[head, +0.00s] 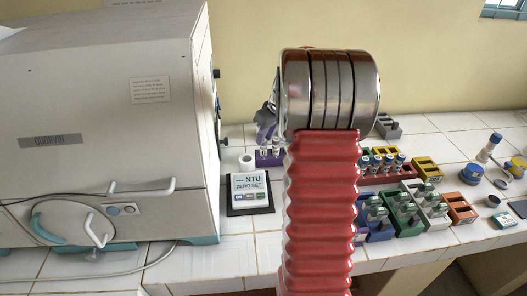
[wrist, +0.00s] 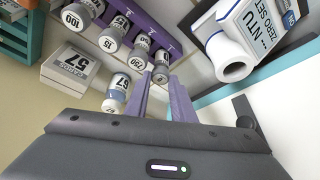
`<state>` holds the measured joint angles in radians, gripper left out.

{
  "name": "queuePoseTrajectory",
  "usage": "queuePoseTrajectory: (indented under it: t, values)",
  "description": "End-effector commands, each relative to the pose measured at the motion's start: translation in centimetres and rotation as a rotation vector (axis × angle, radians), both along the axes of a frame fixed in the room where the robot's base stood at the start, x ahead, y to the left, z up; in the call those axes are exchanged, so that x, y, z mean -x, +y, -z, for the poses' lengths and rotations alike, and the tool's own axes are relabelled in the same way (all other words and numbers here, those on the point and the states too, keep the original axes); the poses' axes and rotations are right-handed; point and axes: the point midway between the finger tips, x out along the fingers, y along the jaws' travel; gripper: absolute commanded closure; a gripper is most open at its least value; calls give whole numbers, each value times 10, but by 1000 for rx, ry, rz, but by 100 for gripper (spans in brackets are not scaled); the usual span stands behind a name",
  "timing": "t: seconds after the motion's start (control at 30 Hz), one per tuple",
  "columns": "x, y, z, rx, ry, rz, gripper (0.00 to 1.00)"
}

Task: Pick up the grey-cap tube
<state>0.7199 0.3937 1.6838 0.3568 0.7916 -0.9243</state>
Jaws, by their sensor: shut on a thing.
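My gripper (wrist: 162,82) has two purple fingers, shut on a small grey-cap tube (wrist: 161,66) at the end of a row of similar tubes. The tube's white label is partly hidden, and it still appears at the purple rack (wrist: 150,22). Beside it stand other labelled tubes with grey caps, including one marked 100 (wrist: 82,14). In the head view, the purple rack (head: 270,158) holds small tubes behind the instrument pad. There my gripper (head: 266,132) shows only partly, left of my arm, above the rack; the rest is hidden.
A tube marked 67 (wrist: 118,86) and a white box (wrist: 76,72) are close to my gripper. The NTU meter (head: 249,190) and a white cylinder (head: 245,161) sit nearby. A large white machine (head: 110,120) stands left; coloured racks (head: 402,214) fill the right.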

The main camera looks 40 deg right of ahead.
Motion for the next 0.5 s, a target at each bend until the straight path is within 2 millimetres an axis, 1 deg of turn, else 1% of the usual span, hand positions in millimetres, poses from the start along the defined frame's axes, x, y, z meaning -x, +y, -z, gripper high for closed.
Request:
queuePoseTrajectory:
  t: [0.37, 0.5]
  values:
    - [0, 0, 0, 0, 0, 0, 100]
    - [0, 0, -4, 1, -1, -1, 100]
